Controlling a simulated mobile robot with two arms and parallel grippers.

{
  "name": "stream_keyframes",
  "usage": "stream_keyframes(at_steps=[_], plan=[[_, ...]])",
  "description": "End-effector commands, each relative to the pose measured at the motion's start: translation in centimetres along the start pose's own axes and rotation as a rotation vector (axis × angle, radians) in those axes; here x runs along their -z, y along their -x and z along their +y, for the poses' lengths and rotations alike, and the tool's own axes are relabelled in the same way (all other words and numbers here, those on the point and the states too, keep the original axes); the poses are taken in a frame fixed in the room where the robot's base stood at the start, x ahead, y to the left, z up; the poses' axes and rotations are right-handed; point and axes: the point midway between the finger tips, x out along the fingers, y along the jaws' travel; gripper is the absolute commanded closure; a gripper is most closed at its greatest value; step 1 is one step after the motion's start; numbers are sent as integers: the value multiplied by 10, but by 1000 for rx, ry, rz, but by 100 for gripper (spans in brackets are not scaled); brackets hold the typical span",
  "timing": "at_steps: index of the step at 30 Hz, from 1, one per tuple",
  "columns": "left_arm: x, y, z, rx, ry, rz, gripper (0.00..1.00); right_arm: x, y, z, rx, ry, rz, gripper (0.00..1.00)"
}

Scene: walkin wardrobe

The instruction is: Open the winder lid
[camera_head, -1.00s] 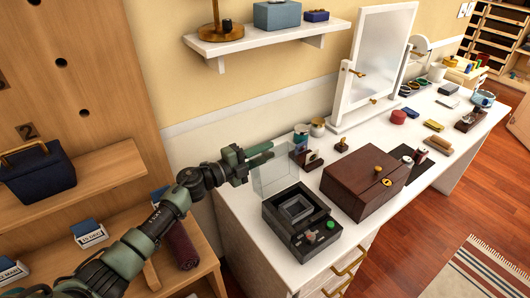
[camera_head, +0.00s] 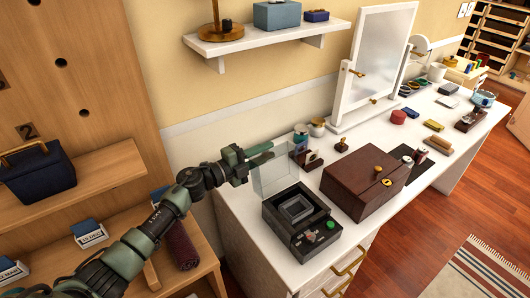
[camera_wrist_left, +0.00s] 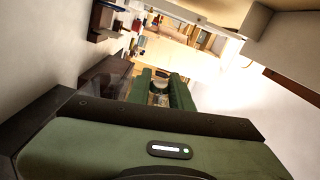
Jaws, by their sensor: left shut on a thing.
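The winder (camera_head: 302,222) is a black box with a square grey recess and a green button, on the near left end of the white counter. Its clear lid (camera_head: 275,170) stands raised, roughly upright, at the back edge of the box. My left gripper (camera_head: 258,154) is at the top edge of the lid, with its green fingers shut on it. In the left wrist view the green fingers (camera_wrist_left: 161,90) show far down the frame's middle, and the lid is hard to make out there. My right gripper is not in view.
A dark wooden box (camera_head: 362,184) stands right of the winder. Small bottles and a white-framed mirror (camera_head: 375,65) stand behind. A wall shelf (camera_head: 265,42) hangs above, and a wooden shelf unit (camera_head: 100,175) stands at the left.

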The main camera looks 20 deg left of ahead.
Motion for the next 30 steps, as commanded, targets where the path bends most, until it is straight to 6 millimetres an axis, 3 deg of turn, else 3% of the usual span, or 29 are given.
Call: stream_keyframes(at_steps=[5, 9, 13, 23, 24, 26, 30], plan=[[2, 0, 0, -2, -12, 1, 100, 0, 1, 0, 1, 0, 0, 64], [17, 0, -13, -4, -125, 3, 100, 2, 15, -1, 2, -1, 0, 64], [27, 0, -16, -3, -132, 2, 100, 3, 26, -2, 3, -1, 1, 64], [29, 0, -14, -1, -130, 2, 100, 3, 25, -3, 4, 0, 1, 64], [29, 0, -14, -1, -130, 2, 74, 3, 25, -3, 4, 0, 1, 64], [28, 0, -14, -1, -130, 2, 58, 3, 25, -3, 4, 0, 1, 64], [28, 0, -15, 0, -130, 1, 58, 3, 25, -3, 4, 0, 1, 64]])
